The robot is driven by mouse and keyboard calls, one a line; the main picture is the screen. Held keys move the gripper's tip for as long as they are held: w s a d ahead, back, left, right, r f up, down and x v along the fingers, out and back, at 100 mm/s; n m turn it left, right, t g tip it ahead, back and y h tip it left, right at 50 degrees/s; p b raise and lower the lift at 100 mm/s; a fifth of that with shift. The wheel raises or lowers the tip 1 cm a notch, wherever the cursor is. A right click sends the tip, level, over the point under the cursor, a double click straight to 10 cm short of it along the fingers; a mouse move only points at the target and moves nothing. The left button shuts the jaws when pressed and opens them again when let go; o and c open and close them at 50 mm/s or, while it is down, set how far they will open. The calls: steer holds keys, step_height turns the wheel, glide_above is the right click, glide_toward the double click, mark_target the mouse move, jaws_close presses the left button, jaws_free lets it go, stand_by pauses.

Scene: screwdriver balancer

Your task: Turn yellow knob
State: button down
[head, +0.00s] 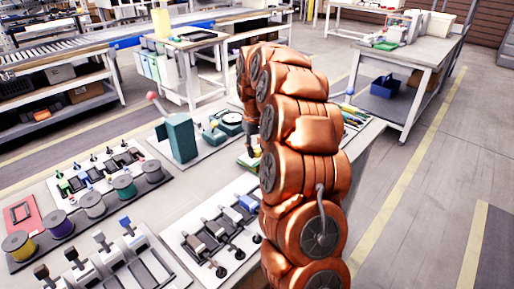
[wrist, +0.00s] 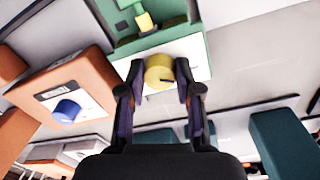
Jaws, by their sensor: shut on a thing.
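The yellow knob (wrist: 159,71) sits on the white front face of a green unit (wrist: 193,32) in the wrist view. My gripper (wrist: 159,82) has one finger on each side of the knob and is shut on it. A dark line marks the knob's face. In the head view my copper-coloured arm hides the knob and most of my gripper; a bit of the green unit (head: 250,160) shows beside the arm.
An orange unit with a blue knob (wrist: 67,111) stands left of the green unit in the wrist view. A teal press (head: 181,137) stands left of my arm in the head view. Spools and clamps cover the bench's left part. The floor at right is clear.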

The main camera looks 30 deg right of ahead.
mark_target(255, 150)
stand_by(0.5)
steer(key=c, duration=0.8)
jaws_free()
steer(key=r, duration=1.2)
steer(key=shift+a, duration=0.3)
